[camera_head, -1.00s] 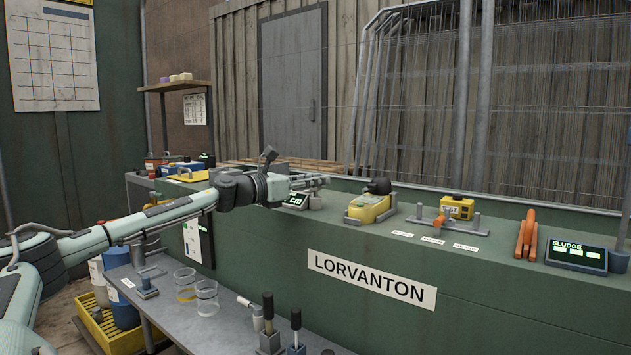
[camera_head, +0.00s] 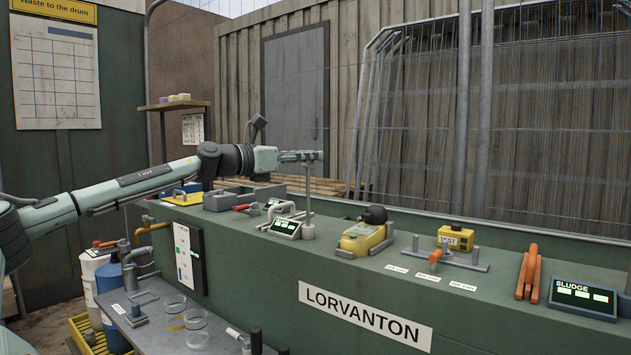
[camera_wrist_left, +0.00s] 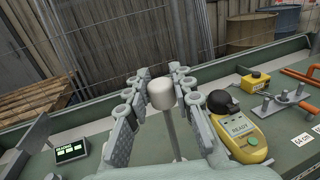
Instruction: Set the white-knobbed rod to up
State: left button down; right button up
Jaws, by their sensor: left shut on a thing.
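The white-knobbed rod (camera_head: 308,204) stands upright from a light collar on the green bench, with a long stretch of shaft showing. Its white knob (camera_wrist_left: 161,93) and the shaft below show between my fingers in the left wrist view. My left gripper (camera_head: 308,157) is at the top of the rod, above the bench, shut on it. In the left wrist view the fingers of my left gripper (camera_wrist_left: 161,76) flank the knob on both sides. The knob is mostly hidden by the fingers in the head view. My right gripper is not in view.
A yellow meter (camera_head: 367,234) stands to the right of the rod. A small display (camera_head: 285,228) and a grey pipe handle (camera_head: 289,211) are close on its left. Farther right are a yellow test box (camera_head: 456,237), orange-handled levers and a sludge display (camera_head: 583,298).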

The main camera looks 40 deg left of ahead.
pick_arm(q)
jog(key=shift+r, duration=0.85)
jog(key=shift+a+r+p, duration=0.1)
jog(key=shift+r+p, duration=0.45)
jog(key=shift+r, duration=0.1)
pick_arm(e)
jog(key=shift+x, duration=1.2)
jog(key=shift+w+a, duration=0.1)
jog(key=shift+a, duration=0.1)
pick_arm(q)
jog(key=c, duration=1.3)
grip_release()
jog(key=shift+o, duration=0.2)
jog(key=shift+f, duration=0.1)
